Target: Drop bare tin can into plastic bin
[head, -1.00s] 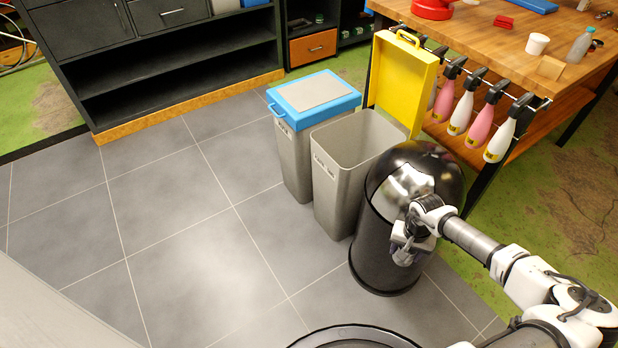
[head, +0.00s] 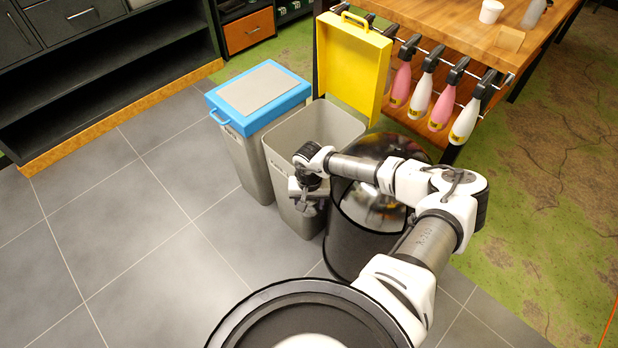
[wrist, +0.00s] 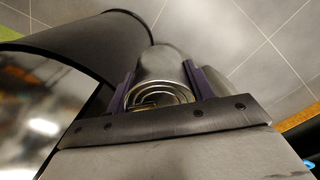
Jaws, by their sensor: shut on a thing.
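The bare tin can (wrist: 162,68) is a grey metal cylinder with ringed end, held between the two dark purple fingers of my gripper (wrist: 165,84) in the wrist view. In the head view my gripper (head: 308,205) is in front of the near side of the open grey plastic bin (head: 325,122), whose yellow lid (head: 352,62) stands raised at the back. I cannot make out the can clearly in the head view. My arm hides the bin's near right rim. A second grey bin with a shut blue lid (head: 236,98) stands to its left.
A black domed bin (head: 352,245) stands right of the open bin, partly behind my arm; its shiny side fills the left of the wrist view. A wooden workbench (head: 450,35) with hanging spray bottles (head: 422,98) is behind. Tiled floor (head: 130,245) is clear at left.

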